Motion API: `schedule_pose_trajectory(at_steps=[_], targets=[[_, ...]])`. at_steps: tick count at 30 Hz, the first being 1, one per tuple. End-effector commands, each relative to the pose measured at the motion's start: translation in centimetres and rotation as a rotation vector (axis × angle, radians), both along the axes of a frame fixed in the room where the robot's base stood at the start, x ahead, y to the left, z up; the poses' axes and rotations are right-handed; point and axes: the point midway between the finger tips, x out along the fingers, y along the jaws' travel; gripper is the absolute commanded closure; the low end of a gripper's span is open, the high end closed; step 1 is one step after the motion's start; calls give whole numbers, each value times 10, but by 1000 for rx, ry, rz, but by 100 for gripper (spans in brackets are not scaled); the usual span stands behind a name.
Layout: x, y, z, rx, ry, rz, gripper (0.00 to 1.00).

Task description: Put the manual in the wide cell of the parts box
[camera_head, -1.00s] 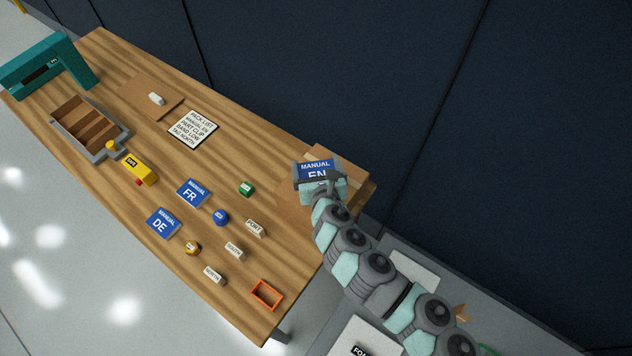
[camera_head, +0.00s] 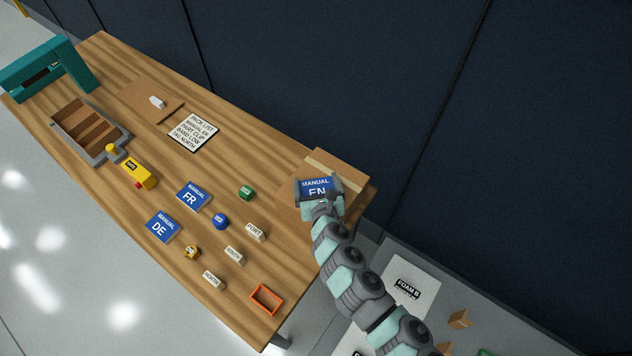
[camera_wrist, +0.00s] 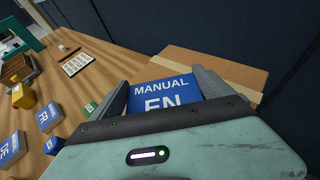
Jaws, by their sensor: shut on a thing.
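My gripper (camera_head: 318,188) is shut on the blue manual marked EN (camera_head: 314,183), gripping it by its two sides. It holds the manual near the table's right end, in front of a cardboard piece. The wrist view shows the manual (camera_wrist: 160,90) between the two fingers, its cover facing the camera and its lower part hidden by the gripper body. A brown box with divided cells (camera_head: 72,151), which looks like the parts box, sits in a grey frame at the table's left, far from my gripper. Its cells are too small to compare well.
Manuals FR (camera_head: 193,196) and DE (camera_head: 163,226) lie mid-table with small blocks, a blue round piece (camera_head: 220,221) and an orange tray (camera_head: 266,299). A yellow device (camera_head: 139,173) stands beside the divided box. A teal arch (camera_head: 48,68) stands at far left. Cardboard (camera_head: 345,170) lies behind my gripper.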

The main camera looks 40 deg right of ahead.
Motion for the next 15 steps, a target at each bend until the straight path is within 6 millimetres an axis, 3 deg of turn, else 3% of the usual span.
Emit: schedule_pose_trajectory(at_steps=[2, 3, 6, 15], targets=[[0, 0, -4, -1, 1, 0, 54], [0, 0, -4, 1, 1, 0, 9], [0, 0, -3, 1, 0, 0, 0], [0, 0, 1, 0, 0, -1, 0]])
